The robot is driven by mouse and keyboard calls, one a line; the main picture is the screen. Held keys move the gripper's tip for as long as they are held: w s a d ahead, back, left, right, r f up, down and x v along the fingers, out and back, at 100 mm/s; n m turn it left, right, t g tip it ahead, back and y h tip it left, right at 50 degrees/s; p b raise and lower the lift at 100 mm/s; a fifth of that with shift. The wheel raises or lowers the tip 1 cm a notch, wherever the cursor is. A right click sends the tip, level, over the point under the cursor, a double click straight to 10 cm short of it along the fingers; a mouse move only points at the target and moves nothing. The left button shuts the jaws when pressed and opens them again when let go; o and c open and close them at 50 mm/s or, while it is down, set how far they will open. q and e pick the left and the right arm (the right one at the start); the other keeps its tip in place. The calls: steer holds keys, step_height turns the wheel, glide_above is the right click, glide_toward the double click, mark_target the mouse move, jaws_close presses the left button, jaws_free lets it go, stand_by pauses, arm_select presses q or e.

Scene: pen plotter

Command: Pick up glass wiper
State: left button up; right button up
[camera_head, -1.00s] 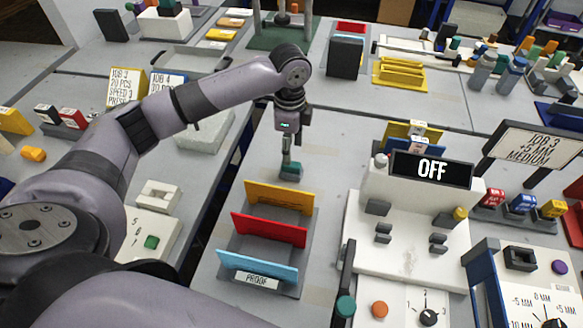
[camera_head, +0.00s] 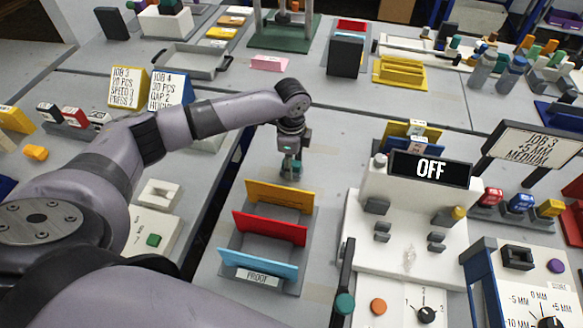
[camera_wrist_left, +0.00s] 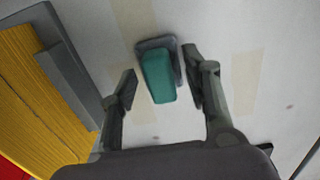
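The glass wiper has a teal handle (camera_wrist_left: 158,78) and a dark grey head, and it lies on the light grey table. In the head view the wiper (camera_head: 290,174) is small and partly hidden behind my left gripper (camera_head: 291,160). In the wrist view my left gripper (camera_wrist_left: 161,80) is open, pointing down, with one finger on each side of the wiper. Gaps show between the fingers and the wiper, and I see no grip on it. My right gripper is not in view.
A grey rack (camera_head: 300,214) with yellow, red and blue dividers stands just in front of the wiper. A white plotter machine (camera_head: 408,215) with an OFF display stands to the right. A pink block (camera_head: 269,63) lies farther back.

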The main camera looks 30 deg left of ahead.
arm_select(q)
jaws_close()
stand_by(0.3)
steer(key=shift+r, duration=0.1)
step_height(320, 180, up, 20)
steer(key=b, duration=0.1)
stand_by(0.4)
steer(key=c, duration=0.5)
jaws_free()
jaws_close()
